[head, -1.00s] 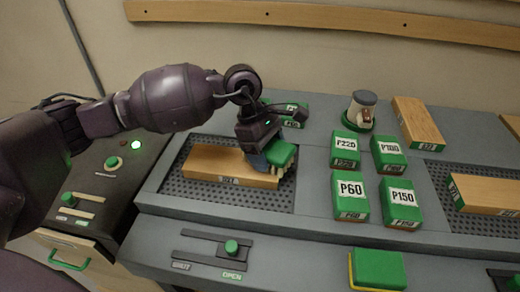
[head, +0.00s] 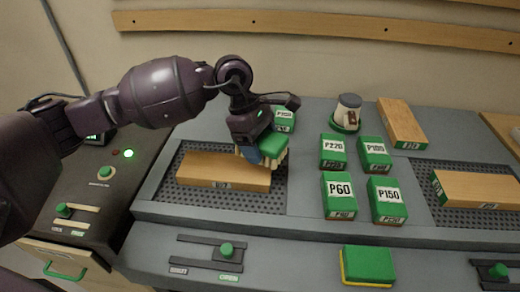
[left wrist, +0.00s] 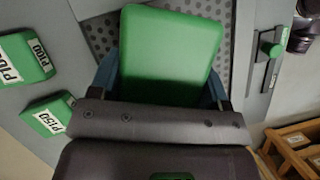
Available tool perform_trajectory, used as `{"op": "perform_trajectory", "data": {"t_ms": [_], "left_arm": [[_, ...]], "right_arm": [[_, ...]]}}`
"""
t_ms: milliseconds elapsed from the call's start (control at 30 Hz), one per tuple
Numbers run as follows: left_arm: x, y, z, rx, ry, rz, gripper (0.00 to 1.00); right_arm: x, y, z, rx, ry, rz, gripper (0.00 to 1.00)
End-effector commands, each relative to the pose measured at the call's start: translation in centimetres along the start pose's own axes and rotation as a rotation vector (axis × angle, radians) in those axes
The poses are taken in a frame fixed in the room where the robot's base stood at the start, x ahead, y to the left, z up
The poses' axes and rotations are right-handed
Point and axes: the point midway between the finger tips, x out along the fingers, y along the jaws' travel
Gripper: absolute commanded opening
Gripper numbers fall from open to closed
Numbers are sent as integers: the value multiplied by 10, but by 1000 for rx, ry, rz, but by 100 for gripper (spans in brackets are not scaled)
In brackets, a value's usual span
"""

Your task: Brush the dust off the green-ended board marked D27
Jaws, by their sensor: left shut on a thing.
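My left gripper (head: 256,146) is shut on a brush with a green back (head: 273,145) and pale bristles. It holds the brush at the right end of a wooden board (head: 222,171), which lies on the left perforated panel. I cannot tell whether the bristles touch the board. The board's front label is too small to read, and the brush hides its far right corner. Two other boards have green ends: one at the back (head: 401,124) and one on the right panel (head: 478,189). Their labels are unreadable. In the left wrist view the green brush back (left wrist: 170,55) fills the middle. My right gripper is not in view.
Several green blocks marked P60 (head: 339,193), P150 (head: 387,198), P220 and P180 stand between the panels. Another stands behind the brush. A green and yellow sponge-like block (head: 367,265) lies in front, near a slider (head: 226,249).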

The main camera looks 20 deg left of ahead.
Motion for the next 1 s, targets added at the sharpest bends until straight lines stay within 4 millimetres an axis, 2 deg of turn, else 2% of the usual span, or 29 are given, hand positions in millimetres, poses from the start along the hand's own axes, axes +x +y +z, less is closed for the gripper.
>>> {"op": "perform_trajectory", "data": {"t_ms": [33, 200, 567, 1000], "left_arm": [[-7, 0, 3, 2, 0, 4, 51], [-18, 0, 8, 2, -1, 4, 51], [-18, 0, 8, 1, -1, 1, 51], [-46, 0, 19, 2, 0, 3, 51]], "right_arm": [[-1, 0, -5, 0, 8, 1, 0], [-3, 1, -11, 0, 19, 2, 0], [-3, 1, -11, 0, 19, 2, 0], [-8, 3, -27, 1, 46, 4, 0]]}}
